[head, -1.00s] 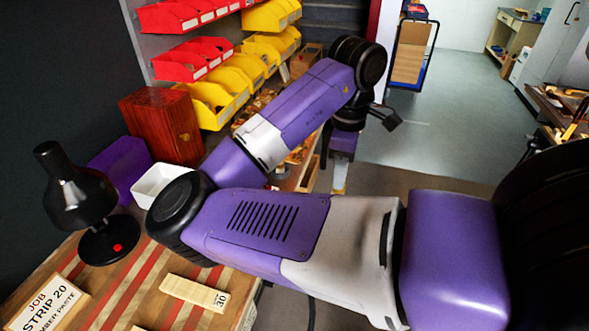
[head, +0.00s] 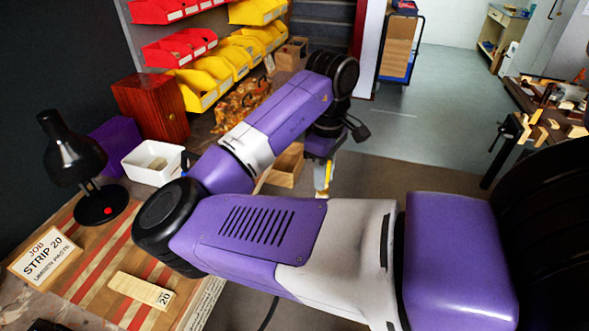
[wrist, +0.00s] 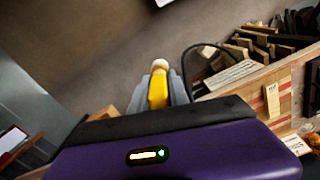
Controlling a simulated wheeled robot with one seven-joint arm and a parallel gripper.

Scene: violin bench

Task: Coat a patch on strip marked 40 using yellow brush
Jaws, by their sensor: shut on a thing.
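My gripper (head: 323,186) hangs beyond the bench's front edge, over the floor. It is shut on a yellow brush, whose yellow handle (wrist: 158,92) and round pale end (wrist: 160,64) show between the fingers in the wrist view. A pale wooden strip (head: 139,289) lies on the striped board (head: 92,252); its end mark appears to read 20. I see no mark of 40. A job card (head: 42,255) reads "STRIP 20" with a line about paste. In the wrist view a pale strip (wrist: 272,98) lies on the bench at the right, apart from the brush.
A white tray (head: 137,164) with something pale inside stands behind the board. A black lamp (head: 72,150) stands at the left. A reddish wooden box (head: 150,107), yellow bins (head: 205,82) and red bins (head: 178,48) are behind. Open floor (head: 420,130) lies right.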

